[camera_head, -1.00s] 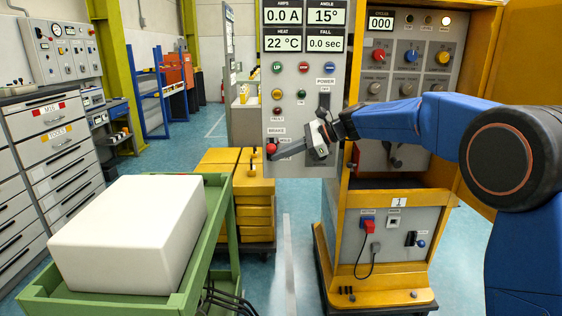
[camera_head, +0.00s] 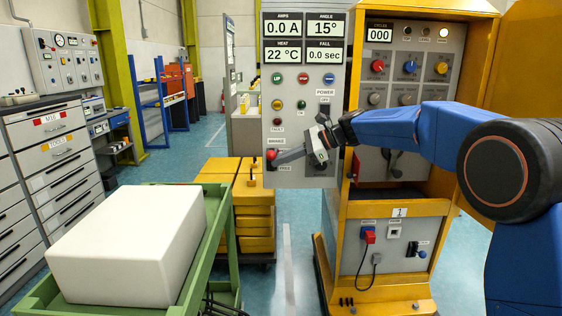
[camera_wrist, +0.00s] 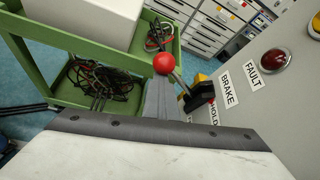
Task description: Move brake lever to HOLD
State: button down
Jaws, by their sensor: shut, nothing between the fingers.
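The brake lever has a red ball knob (camera_head: 271,154) and sits low on the grey control panel, under the BRAKE label (camera_head: 276,141). A FREE label (camera_head: 285,169) shows below the lever. In the wrist view, the red knob (camera_wrist: 165,64) is on a dark stem that runs to a black base (camera_wrist: 200,96), beside the BRAKE and HOLD labels (camera_wrist: 214,111). My gripper (camera_head: 284,156) is shut and empty, its tip right at the knob. In the wrist view, the closed fingers (camera_wrist: 161,88) end just below the knob; whether they touch it is unclear.
A red FAULT lamp (camera_wrist: 273,60) is on the panel near the lever. A green cart (camera_head: 222,222) with a white block (camera_head: 130,245) stands at the left. Yellow weights (camera_head: 253,220) are stacked behind it. The yellow cabinet (camera_head: 385,208) stands right of the panel.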

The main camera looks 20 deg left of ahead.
notch_tip(320, 180, down, 4)
jog(key=w+v, duration=0.1)
jog(key=v, duration=0.9)
jog(key=shift+w, duration=0.2)
jog(key=shift+d+r, duration=0.15)
jog(key=shift+d, duration=0.05)
jog(key=s+d+f+n+t+h, duration=0.2)
jog(key=s+d+n+h, duration=0.1)
jog(key=s+d, duration=0.95)
jog(key=s+d+f+n+t+h, duration=0.1)
jog(key=s+d+n+t+h, duration=0.15)
jog(key=s+d, duration=1)
jog(key=s+d+f+n+t+h, duration=0.1)
jog(key=s+d+f+n+h, duration=0.2)
jog(key=s+d+f, duration=0.4)
jog(key=s+d+f+n+t+h, duration=0.1)
jog(key=s+d+f+n+h, duration=0.2)
jog(key=s+d+f, duration=0.4)
jog(key=s+d+h, duration=0.1)
jog(key=s+d, duration=0.4)
jog(key=d, duration=0.2)
jog(key=shift+s+d+n, duration=0.15)
jog(key=shift+s+n, duration=0.2)
